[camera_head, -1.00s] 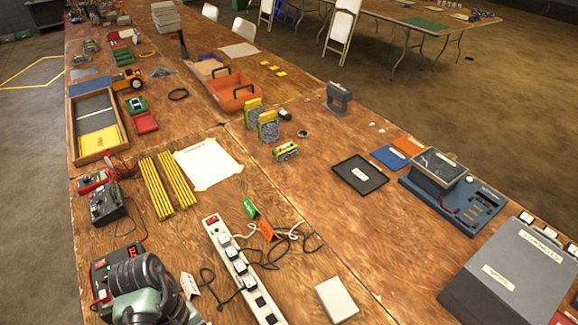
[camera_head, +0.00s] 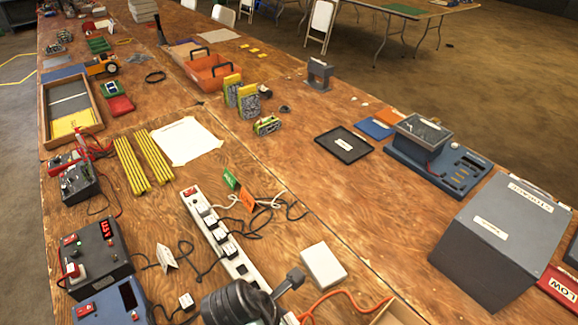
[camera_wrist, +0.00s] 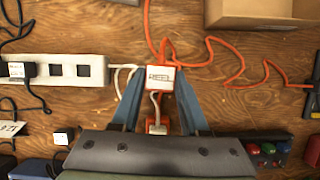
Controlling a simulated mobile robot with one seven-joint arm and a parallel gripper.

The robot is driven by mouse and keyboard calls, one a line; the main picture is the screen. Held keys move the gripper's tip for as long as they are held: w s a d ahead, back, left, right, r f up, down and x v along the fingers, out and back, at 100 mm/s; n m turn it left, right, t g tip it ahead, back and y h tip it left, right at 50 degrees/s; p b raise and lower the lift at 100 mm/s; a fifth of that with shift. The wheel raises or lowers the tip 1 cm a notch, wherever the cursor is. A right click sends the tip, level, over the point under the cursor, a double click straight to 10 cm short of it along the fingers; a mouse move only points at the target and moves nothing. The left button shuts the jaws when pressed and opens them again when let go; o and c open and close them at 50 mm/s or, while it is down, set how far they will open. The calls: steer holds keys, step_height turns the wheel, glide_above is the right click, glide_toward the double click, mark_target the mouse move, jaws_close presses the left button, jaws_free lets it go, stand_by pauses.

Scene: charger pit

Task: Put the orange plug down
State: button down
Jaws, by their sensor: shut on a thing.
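The orange plug (camera_wrist: 161,79) shows in the wrist view as a white block with orange edges and a "REEL" label. My gripper (camera_wrist: 160,86) has its two blue fingers shut on its sides. An orange cable (camera_wrist: 210,50) runs from it across the wood. A smaller orange-and-white piece (camera_wrist: 156,126) shows between the fingers, nearer my palm. I cannot tell whether the plug touches the table. In the head view my dark wrist is at the bottom middle; the fingertips and plug are mostly cut off, while the orange cable (camera_head: 345,293) shows to the right.
A white power strip (camera_head: 222,240) with several black and white plugs lies left of my gripper. A white box (camera_head: 323,265) and a large grey case (camera_head: 490,240) stand to the right. A cardboard box (camera_wrist: 262,12) is near the cable. Bare wood lies between them.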

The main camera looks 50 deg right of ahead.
steer(key=shift+s+a+f, duration=0.15)
steer(key=shift+a+f, duration=0.05)
steer(key=shift+f, duration=0.25)
step_height(320, 180, down, 10)
steer(key=shift+r+b, duration=0.2)
steer(key=shift+b, duration=0.5)
steer(key=shift+f+n, duration=0.15)
steer(key=shift+n, duration=0.15)
steer(key=shift+c, duration=2.1)
jaws_free()
